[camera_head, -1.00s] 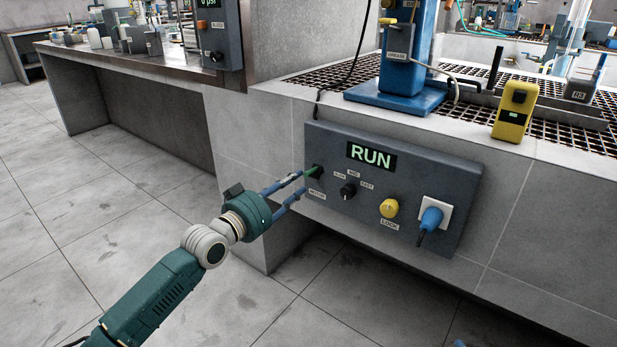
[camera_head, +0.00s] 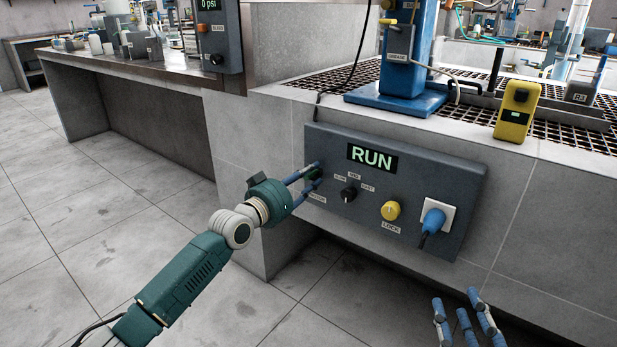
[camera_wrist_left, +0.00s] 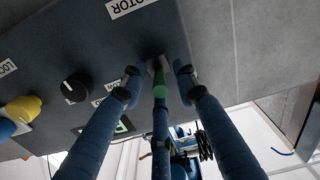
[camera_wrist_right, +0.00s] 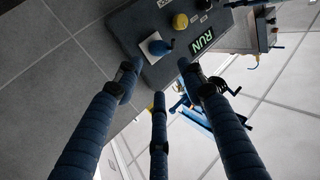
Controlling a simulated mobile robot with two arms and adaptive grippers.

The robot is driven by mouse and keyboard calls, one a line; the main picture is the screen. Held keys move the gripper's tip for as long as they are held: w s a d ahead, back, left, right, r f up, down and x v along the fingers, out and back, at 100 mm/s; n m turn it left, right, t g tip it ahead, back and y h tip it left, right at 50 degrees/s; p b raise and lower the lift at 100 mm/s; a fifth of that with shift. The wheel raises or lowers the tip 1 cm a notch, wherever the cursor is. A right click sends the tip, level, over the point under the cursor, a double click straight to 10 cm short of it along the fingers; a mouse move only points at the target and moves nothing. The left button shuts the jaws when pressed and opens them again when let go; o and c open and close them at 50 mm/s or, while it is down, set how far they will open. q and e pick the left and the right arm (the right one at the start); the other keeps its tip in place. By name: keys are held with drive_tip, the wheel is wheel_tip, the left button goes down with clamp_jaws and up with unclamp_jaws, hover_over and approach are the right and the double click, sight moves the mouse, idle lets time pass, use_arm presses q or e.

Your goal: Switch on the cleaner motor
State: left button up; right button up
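The dark control panel (camera_head: 440,180) on the bench front has a lit display (camera_head: 371,158) reading RUN. At its left end is the motor switch (camera_head: 313,175), mostly hidden by my left gripper (camera_head: 313,176). In the left wrist view, a green lever (camera_wrist_left: 158,84) sticks out of the switch below a label ending in "TOR". My left gripper's fingers (camera_wrist_left: 158,90) are spread around the lever; the middle finger overlaps it, and I cannot tell whether it touches. My right gripper (camera_head: 460,299) is open and empty, below the panel's right end; its fingers are spread in the right wrist view (camera_wrist_right: 160,85).
The panel also holds a black speed knob (camera_head: 349,193), a yellow lock knob (camera_head: 390,210) and a blue plug (camera_head: 433,221). A yellow meter (camera_head: 516,110) stands on the bench grating above. The floor to the left is clear.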

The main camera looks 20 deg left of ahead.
use_arm(q)
clamp_jaws()
drive_tip(key=shift+r, duration=0.1)
